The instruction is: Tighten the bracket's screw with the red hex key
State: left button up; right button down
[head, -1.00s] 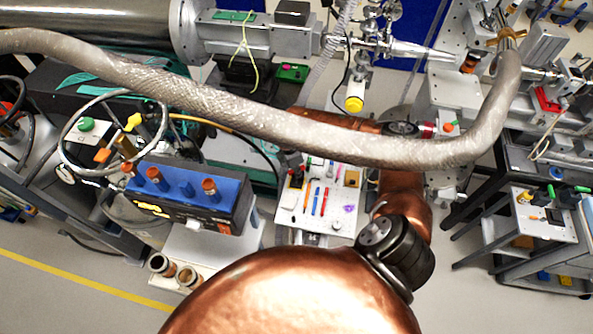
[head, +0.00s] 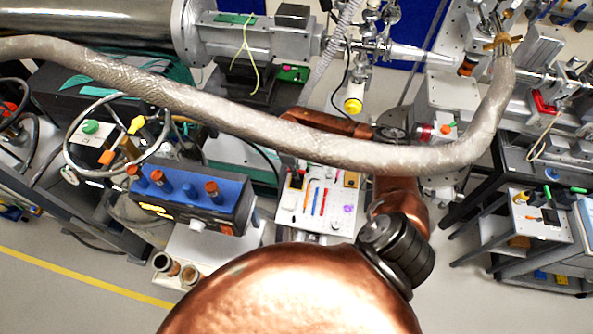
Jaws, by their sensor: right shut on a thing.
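A pale work tray (head: 335,226) stands in the middle of the head view, beyond my copper arm. Thin coloured rods lie on it: an orange one (head: 306,197), a blue one (head: 314,201) and a red one (head: 324,202), which may be the red hex key. A small brown block (head: 351,180) sits at the tray's far right; I cannot tell if it is the bracket. No screw can be made out. My right arm bends round the tray's right side and behind the hose. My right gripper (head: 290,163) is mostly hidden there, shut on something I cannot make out. My left gripper is not in view.
A thick braided hose (head: 240,115) crosses above the tray and hides its far edge. A blue-topped box (head: 195,195) with orange and blue knobs stands left of the tray. Beamline equipment (head: 260,45) fills the back. A trolley (head: 540,222) stands at right. Floor is clear at lower left.

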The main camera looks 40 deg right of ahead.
dwell(0.3)
jog(key=shift+r+m+p, duration=0.1)
jog(key=shift+m+p, duration=0.65)
jog(key=shift+m, duration=0.75)
jog(key=shift+p, duration=0.3)
jog(key=shift+r+p, duration=1.75)
jog(key=shift+r, duration=0.15)
